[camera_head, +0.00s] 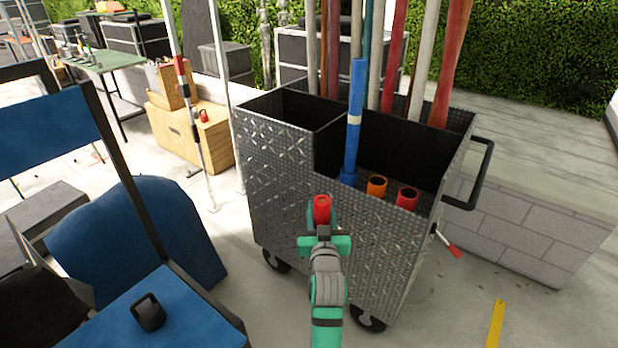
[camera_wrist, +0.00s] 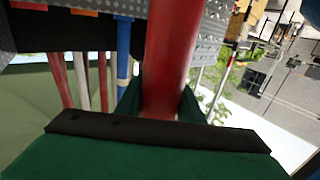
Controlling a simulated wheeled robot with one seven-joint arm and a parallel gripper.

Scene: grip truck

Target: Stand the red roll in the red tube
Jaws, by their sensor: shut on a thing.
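My gripper (camera_head: 323,240) is shut on the red roll (camera_head: 322,208) in front of the metal cart's near wall. The roll's red end points up toward the head camera; its full length is hidden there. In the wrist view the red roll (camera_wrist: 170,60) runs up between the green fingers (camera_wrist: 160,100). The red tube (camera_head: 407,197) is in the cart, to the right of the orange tube, with a dark open mouth. The roll is apart from it, to its left and nearer the camera.
The metal cart (camera_head: 275,185) has a raised left compartment. A blue roll (camera_head: 354,110) stands upright in it, left of the orange tube (camera_head: 376,187). Several tall rolls stand along its back. A black handle (camera_head: 480,175) juts out right. A blue chair (camera_head: 165,310) is at the left.

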